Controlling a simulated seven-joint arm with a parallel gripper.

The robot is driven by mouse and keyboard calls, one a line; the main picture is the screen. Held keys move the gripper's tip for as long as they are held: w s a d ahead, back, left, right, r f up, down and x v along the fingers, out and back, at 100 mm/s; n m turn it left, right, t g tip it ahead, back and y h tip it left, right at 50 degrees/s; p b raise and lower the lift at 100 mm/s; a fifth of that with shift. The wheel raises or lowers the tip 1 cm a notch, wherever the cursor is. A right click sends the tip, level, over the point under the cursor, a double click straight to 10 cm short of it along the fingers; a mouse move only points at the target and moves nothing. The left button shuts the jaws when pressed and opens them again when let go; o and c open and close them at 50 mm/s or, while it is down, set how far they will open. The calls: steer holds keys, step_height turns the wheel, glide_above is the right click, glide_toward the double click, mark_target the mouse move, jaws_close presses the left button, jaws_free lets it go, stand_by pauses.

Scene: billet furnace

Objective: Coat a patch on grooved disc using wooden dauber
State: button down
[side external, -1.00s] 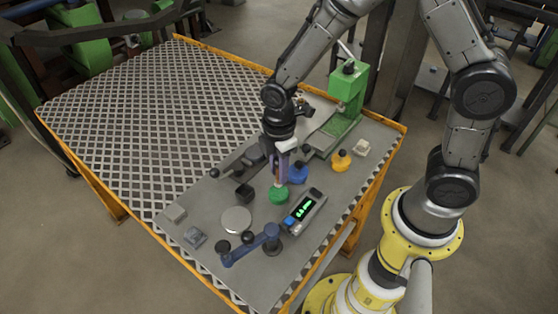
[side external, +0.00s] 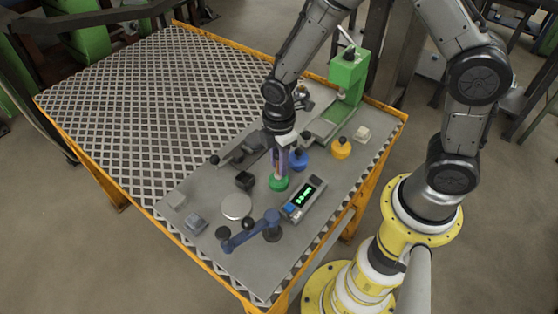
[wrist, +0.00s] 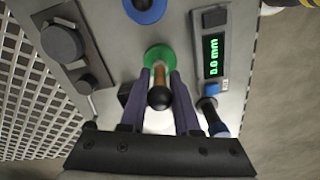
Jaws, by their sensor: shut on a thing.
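My gripper (side external: 281,168) points down over the green pot (side external: 279,184). In the wrist view its purple fingers are shut on the wooden dauber (wrist: 160,78), which has a brown handle and a black ball end. The dauber's far end meets the middle of the green pot in that view; whether it is inside or just above, I cannot tell. The round grey disc (side external: 237,206) lies flat on the plate, left of and nearer the camera than the green pot. Its grooves are too small to make out. Part of it shows behind the dauber in the wrist view.
A gauge with a green display (side external: 304,198) lies right of the green pot. A blue pot (side external: 299,161) and yellow pot (side external: 341,148) stand behind it. A blue jointed tool (side external: 248,232) lies in front of the disc. A green press (side external: 347,78) stands at the back.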

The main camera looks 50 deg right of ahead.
steer(key=shift+f, duration=0.65)
stand_by(1.4)
steer(key=shift+r, duration=3.6)
